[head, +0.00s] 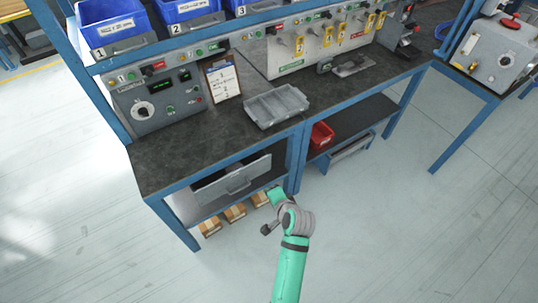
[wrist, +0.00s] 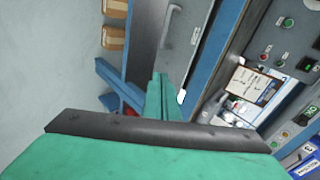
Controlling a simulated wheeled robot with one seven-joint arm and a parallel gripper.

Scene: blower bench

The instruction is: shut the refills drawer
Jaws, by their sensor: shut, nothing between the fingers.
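A grey drawer (head: 250,178) with a bar handle sits under the left part of the bench top. Its front stands out from the frame, with a dark gap at its left, so it looks partly open. No label on it is readable, so I cannot tell whether it is the refills drawer. In the wrist view a grey front with a bar handle (wrist: 171,25) shows beyond the fingers.
Cardboard boxes (head: 235,213) stand low under the drawer. A clear grey tray (head: 276,106) and a clipboard (head: 223,82) are on the bench. The floor in front is free.

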